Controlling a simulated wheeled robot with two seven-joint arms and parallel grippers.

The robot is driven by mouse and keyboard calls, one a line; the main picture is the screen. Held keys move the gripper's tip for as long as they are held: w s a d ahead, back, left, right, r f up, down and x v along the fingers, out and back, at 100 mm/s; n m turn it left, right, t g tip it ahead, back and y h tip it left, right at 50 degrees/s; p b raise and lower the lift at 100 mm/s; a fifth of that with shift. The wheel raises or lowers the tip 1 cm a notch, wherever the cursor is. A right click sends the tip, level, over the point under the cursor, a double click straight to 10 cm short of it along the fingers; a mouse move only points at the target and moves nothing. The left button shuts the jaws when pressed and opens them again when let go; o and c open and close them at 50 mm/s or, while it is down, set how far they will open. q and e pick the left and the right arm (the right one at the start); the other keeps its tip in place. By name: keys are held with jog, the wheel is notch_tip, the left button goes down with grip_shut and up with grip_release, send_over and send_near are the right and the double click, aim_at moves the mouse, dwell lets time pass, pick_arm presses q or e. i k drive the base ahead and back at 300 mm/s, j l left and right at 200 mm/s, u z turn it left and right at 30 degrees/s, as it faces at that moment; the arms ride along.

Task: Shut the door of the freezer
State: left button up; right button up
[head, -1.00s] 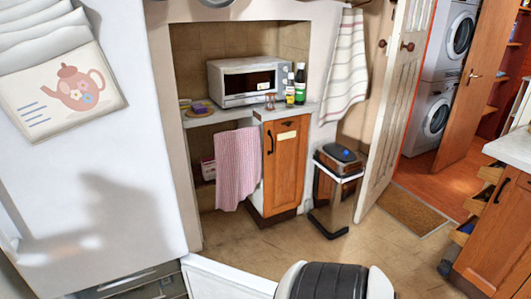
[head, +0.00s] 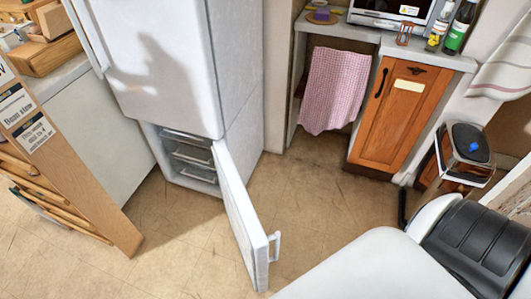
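The white fridge-freezer (head: 165,60) stands at the upper left of the head view with its upper door shut. Its lower freezer door (head: 240,212) is swung wide open into the room, hinged at the right side. A white handle (head: 274,246) sits at the door's free end, nearest me. Drawers (head: 188,155) show inside the open freezer. A large white and dark arm link of mine fills the lower right, close to the door's free end. Neither gripper is in view.
A wooden cabinet (head: 398,115) and a pink towel (head: 335,90) are right of the freezer. A bin (head: 465,152) stands at the right. A wooden panel with signs (head: 62,150) is at the left. Tiled floor (head: 180,255) is clear left of the door.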

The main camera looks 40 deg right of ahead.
aim_at(248, 219)
jog(key=l, duration=0.6)
jog(key=k+l+u, duration=0.15)
jog(key=l, duration=1.05)
jog(key=u, duration=0.05)
